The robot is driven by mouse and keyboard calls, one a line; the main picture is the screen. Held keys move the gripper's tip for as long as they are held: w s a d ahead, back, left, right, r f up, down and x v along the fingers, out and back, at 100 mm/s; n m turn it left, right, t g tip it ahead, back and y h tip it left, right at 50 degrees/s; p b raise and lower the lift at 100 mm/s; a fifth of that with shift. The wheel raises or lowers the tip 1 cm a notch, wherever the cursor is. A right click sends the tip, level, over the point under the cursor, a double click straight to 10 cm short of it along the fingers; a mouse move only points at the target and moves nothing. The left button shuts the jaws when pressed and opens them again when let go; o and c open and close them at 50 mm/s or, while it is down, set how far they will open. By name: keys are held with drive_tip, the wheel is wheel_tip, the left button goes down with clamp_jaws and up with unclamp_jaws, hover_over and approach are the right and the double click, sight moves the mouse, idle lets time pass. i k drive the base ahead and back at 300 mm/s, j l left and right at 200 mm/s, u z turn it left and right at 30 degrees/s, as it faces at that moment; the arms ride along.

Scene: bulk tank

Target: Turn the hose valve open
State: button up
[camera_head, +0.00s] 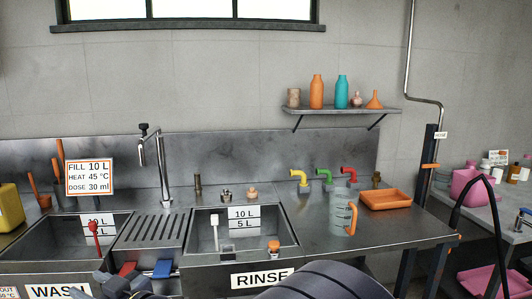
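A dark upright post (427,165) stands behind the right end of the steel counter. A small white label (441,135), too small to read surely, sits near its top. A short orange lever (430,166) sticks out roughly level below the label; it looks like the hose valve's handle. A black hose (468,190) arches at the right. My dark arm link fills the bottom middle.
A wash sink (128,222) and a rinse sink (292,237) are set in the counter. A clear jug (337,218) and an orange tray (386,199) stand at its right end. A side table (480,208) holds a pink can (467,188).

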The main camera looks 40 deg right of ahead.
sight(432, 165)
drive_tip(key=l+z, duration=0.9)
drive_tip(key=i+l+z, duration=0.15)
drive_tip(key=l+z, duration=0.3)
drive_tip(key=i+l+z, duration=0.15)
drive_tip(key=l+z, duration=0.3)
drive_tip(key=i+l, duration=0.3)
drive_tip(key=l, duration=0.15)
drive_tip(key=i+l+z, duration=0.1)
drive_tip(key=i+l, duration=0.2)
drive_tip(key=l, duration=0.2)
drive_tip(key=i+l+z, duration=0.1)
drive_tip(key=i+l, duration=0.2)
drive_tip(key=l, duration=0.15)
